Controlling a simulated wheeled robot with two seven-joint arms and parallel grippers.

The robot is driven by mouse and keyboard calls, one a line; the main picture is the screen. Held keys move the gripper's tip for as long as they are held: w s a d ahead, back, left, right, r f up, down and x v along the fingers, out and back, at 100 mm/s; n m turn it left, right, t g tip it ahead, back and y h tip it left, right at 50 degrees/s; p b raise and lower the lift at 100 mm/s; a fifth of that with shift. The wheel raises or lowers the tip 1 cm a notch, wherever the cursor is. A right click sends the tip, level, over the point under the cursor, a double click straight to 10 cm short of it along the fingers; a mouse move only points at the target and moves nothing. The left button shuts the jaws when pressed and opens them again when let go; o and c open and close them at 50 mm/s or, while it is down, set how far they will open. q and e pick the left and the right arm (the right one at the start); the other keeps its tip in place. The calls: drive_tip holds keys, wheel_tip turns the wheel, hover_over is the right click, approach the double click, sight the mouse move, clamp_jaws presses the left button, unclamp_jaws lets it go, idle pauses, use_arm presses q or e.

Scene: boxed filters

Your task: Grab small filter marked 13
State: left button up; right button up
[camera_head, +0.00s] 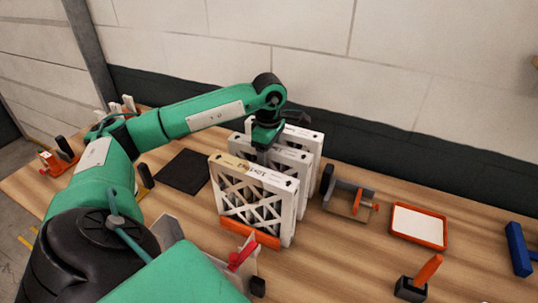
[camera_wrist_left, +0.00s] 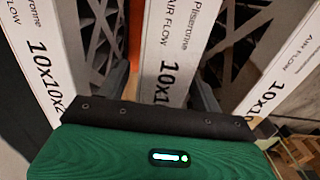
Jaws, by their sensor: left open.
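Several white framed filters stand upright in a row at the table's middle: a front one (camera_head: 254,172), a middle one (camera_head: 299,158) and a back one (camera_head: 308,137). My left gripper (camera_head: 264,147) points down over the row. In the left wrist view its open fingers (camera_wrist_left: 160,90) sit on either side of the middle filter's top edge (camera_wrist_left: 175,45), which reads "10x1" before it is cut off. The filter on the left there (camera_wrist_left: 35,45) reads "10x10x2"; the right one (camera_wrist_left: 280,85) is partly covered. I cannot read a 13 on any filter. Contact is not clear.
The filters stand by an orange base strip (camera_head: 249,234). To the right are a grey clamp-like tool (camera_head: 348,197), an orange-rimmed white tray (camera_head: 419,226), an orange-handled tool (camera_head: 420,278) and a blue block (camera_head: 518,249). A dark mat (camera_head: 183,171) lies left.

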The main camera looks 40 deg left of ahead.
use_arm(q)
drive_tip(key=c, duration=1.2)
drive_tip(key=shift+c, duration=0.9)
drive_tip(key=shift+r, duration=0.1)
